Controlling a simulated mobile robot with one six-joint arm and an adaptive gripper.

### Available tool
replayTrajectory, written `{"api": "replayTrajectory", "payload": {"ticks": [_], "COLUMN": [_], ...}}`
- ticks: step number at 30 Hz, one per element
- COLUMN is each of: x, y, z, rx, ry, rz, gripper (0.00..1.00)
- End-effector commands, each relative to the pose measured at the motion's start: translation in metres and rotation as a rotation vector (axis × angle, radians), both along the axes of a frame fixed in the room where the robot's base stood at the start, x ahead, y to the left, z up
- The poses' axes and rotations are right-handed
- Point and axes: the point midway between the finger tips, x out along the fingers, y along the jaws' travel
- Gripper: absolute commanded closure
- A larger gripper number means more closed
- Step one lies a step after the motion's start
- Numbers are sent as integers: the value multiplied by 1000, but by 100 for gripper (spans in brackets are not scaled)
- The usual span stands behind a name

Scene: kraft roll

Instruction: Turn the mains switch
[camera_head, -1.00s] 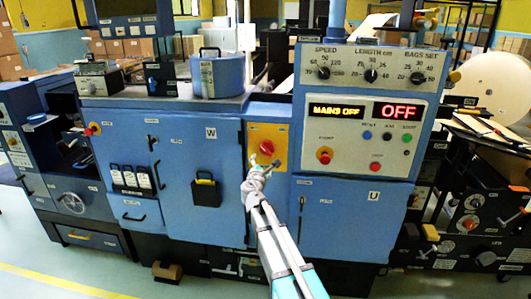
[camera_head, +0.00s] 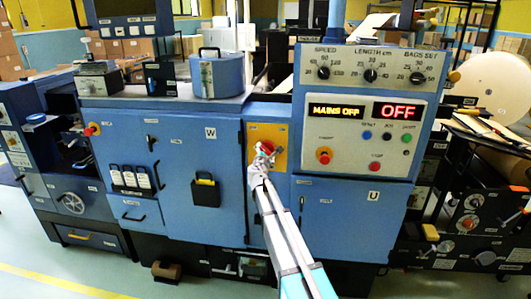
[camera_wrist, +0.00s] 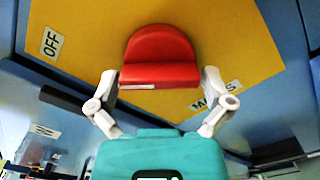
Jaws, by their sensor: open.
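The mains switch is a red rotary knob (camera_wrist: 160,58) on a yellow plate (camera_wrist: 225,40), seen close up in the wrist view, with an "OFF" label at the left and a partly hidden label at the lower right. In the head view the red knob (camera_head: 266,147) shows just above my gripper (camera_head: 262,160). In the wrist view my gripper (camera_wrist: 159,84) is open, with one white finger on each side of the knob's lower part. I cannot tell whether the fingers touch it. The panel display (camera_head: 335,111) reads "MAINS OFF".
A control panel (camera_head: 360,150) with dials, buttons and a red "OFF" display (camera_head: 396,111) stands right of the yellow plate. A blue cabinet door (camera_head: 190,160) with a black holder (camera_head: 205,192) is at the left. A red knob (camera_head: 92,130) sits farther left.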

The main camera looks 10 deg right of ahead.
Motion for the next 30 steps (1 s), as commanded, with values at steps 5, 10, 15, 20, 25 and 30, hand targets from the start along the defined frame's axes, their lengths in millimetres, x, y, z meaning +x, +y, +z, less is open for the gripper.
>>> {"api": "replayTrajectory", "payload": {"ticks": [5, 10, 15, 20, 25, 30], "x": [0, 0, 0, 0, 0, 0], "y": [0, 0, 0, 0, 0, 0], "z": [0, 0, 0, 0, 0, 0], "rx": [0, 0, 0, 7, 39, 109], "ry": [0, 0, 0, -2, -13, -35], "rz": [0, 0, 0, 0, 0, -1], "gripper": [0, 32, 56, 56, 56, 56]}}
